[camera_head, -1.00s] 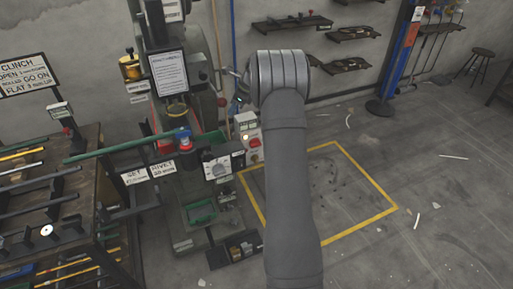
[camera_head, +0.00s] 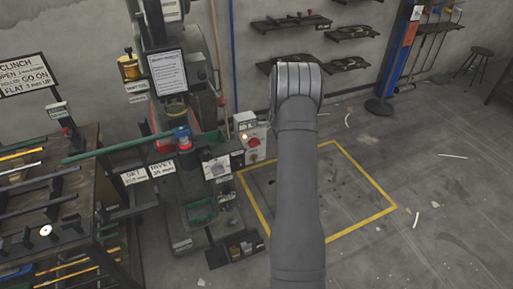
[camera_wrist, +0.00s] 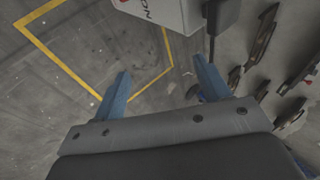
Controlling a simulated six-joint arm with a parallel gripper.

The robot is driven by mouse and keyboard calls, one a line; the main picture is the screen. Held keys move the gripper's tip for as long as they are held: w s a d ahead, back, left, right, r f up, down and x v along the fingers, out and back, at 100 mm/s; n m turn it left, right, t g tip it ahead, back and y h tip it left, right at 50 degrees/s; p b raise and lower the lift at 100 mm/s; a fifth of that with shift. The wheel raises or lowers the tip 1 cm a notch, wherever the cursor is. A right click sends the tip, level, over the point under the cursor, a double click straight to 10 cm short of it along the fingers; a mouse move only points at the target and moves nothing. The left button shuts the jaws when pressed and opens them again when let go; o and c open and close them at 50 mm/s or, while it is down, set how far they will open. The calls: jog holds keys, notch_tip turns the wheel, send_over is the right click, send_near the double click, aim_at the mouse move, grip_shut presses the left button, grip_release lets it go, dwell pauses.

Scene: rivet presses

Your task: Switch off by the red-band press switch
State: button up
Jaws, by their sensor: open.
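A pale switch box (camera_head: 250,131) with a red knob (camera_head: 254,142) and a small lit button (camera_head: 245,136) stands to the right of the green-grey press (camera_head: 196,184) in the head view. Red shows on the press body; I cannot tell whether it is a band. A pale box (camera_wrist: 168,10) with partly cut-off lettering, probably the switch box, is at the top edge of the wrist view, beyond my fingertips. Its switch face is not clear there. My gripper (camera_wrist: 162,78) is open, with nothing between its blue fingers. In the head view my own arm hides it.
A long green lever (camera_head: 120,147) reaches left from the press. A tool rack (camera_head: 45,190) stands at the left. Wall shelves (camera_head: 350,33) hold dark parts, and a blue post (camera_head: 400,55) stands farther right.

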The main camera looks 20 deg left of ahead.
jog(key=d+f+n+t, duration=0.3)
jog(key=d+f+n, duration=0.2)
jog(key=f, duration=0.1)
jog(key=n+t+y, duration=0.3)
jog(key=n+y, duration=0.7)
jog(key=n, duration=0.4)
send_near(255, 144)
jog(key=x, duration=0.9)
jog(key=shift+f, duration=0.4)
jog(key=shift+w+d, duration=0.1)
jog(key=shift+d, duration=0.05)
jog(key=c, duration=1)
